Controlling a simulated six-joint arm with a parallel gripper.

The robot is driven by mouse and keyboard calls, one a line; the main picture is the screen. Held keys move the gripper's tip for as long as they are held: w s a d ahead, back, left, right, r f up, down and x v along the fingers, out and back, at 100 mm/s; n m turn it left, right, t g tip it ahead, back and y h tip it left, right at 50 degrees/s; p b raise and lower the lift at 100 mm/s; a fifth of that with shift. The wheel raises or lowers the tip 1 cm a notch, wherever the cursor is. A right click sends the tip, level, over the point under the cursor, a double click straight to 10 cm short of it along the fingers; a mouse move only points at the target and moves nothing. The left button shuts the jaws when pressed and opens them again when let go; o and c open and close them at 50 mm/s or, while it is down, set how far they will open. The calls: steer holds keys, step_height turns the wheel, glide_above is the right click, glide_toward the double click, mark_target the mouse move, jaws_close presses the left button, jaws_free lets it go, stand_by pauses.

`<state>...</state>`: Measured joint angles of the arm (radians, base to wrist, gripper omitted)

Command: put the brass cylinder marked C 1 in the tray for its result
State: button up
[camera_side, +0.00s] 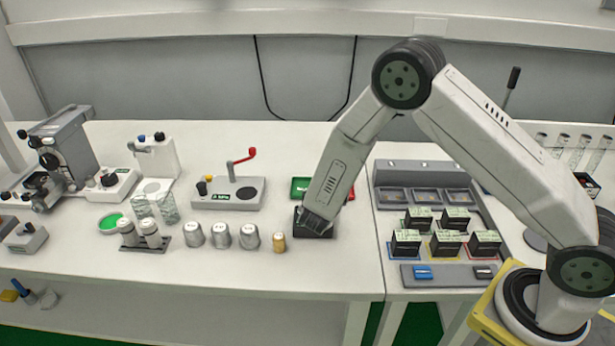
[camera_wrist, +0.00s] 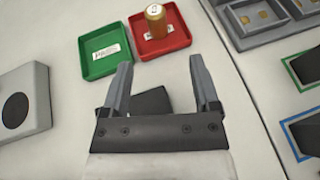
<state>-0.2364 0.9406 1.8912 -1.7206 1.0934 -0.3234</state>
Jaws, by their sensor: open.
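A brass cylinder (camera_wrist: 156,20) stands upright in the red tray (camera_wrist: 178,41); the mark on its top is too small to read surely. The green tray (camera_wrist: 97,66), labelled PASS, is empty beside it, and shows in the side view (camera_side: 300,187). My arm hides the cylinder in the side view. My gripper (camera_wrist: 163,80) is open and empty, apart from the cylinder and near both trays. In the side view it (camera_side: 318,220) is low over a dark block (camera_side: 313,230), which also shows between the fingers (camera_wrist: 151,103). Another brass cylinder (camera_side: 279,243) stands on the bench, its mark unreadable.
Several silver cylinders (camera_side: 221,237) stand left of the bench's brass one. A grey device with a red lever (camera_side: 232,194) is behind them. A grey rack (camera_side: 420,173) with several dark boxes (camera_side: 446,243) is on the right. The bench front is clear.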

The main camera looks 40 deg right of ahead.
steer(key=s+a+r+m+g+y, duration=0.2)
steer(key=s+r+m+y, duration=0.3)
steer(key=s+m, duration=0.4)
steer(key=s+a+r+m+g+y, duration=0.2)
steer(key=s+r+m+y, duration=0.3)
steer(key=s+m, duration=0.5)
steer(key=m+y, duration=0.1)
steer(key=m, duration=0.4)
steer(key=shift+s+a+y, duration=0.2)
steer(key=shift+a+y, duration=0.05)
steer(key=shift+y, duration=0.05)
